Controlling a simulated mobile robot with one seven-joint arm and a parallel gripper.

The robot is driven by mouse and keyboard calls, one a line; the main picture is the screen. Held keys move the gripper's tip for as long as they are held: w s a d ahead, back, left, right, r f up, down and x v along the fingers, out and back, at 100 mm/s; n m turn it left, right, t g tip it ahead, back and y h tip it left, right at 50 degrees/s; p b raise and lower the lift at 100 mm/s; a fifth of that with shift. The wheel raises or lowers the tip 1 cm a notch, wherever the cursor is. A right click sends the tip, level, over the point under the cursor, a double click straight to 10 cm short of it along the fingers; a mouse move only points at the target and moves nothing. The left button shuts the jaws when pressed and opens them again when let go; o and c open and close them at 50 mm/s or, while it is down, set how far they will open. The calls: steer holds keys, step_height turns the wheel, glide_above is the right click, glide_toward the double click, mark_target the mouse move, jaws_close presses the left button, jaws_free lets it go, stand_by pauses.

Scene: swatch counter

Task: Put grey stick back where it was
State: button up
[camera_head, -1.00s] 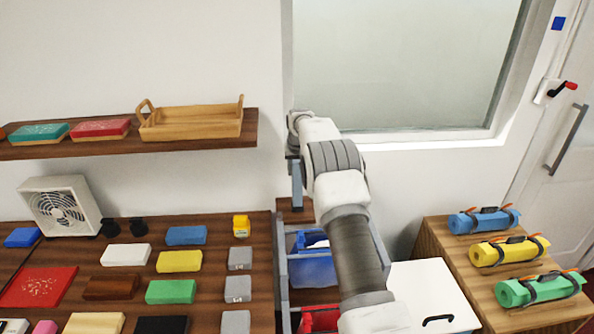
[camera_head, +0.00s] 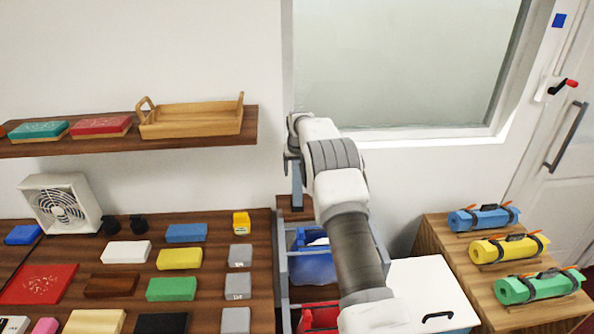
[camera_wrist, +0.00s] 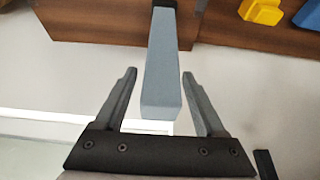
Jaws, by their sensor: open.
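The grey stick (camera_wrist: 160,68) is a long, square-edged, blue-grey bar in the wrist view. Its near end lies between the two fingers of my gripper (camera_wrist: 159,74), with a visible gap on each side. My gripper is open around the stick and not clamped on it. In the head view the stick (camera_head: 297,186) stands about upright under my gripper (camera_head: 293,161). Its lower end is by a brown wooden surface (camera_head: 291,207); exact contact there is hard to tell.
A grey-framed rack with a blue bin (camera_head: 312,266) and a red bin is below my arm. The counter at left holds coloured blocks, grey blocks (camera_head: 238,287) and a yellow item (camera_head: 241,223). A white box (camera_head: 430,285) and rolled mats (camera_head: 503,250) are at right.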

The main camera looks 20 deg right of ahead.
steer(key=s+a+f+b+v, duration=0.1)
steer(key=s+v, duration=0.1)
steer(key=v, duration=1.1)
steer(key=s+a+f+b+v, duration=0.1)
steer(key=s+v, duration=0.2)
steer(key=v, duration=1)
steer(key=s+a+r+n, duration=0.1)
steer(key=s+a+r, duration=0.1)
steer(key=s, duration=0.4)
steer(key=s+a+r, duration=0.1)
steer(key=s+r, duration=0.1)
steer(key=s, duration=0.5)
steer(key=s+a+f, duration=0.2)
steer(key=s+f, duration=0.1)
steer(key=s, duration=0.9)
steer(key=s+a+f+n+t+y, duration=0.1)
steer(key=s+a+f, duration=0.1)
steer(key=s, duration=1)
steer(key=shift+s+f, duration=0.3)
steer(key=shift+f, duration=0.2)
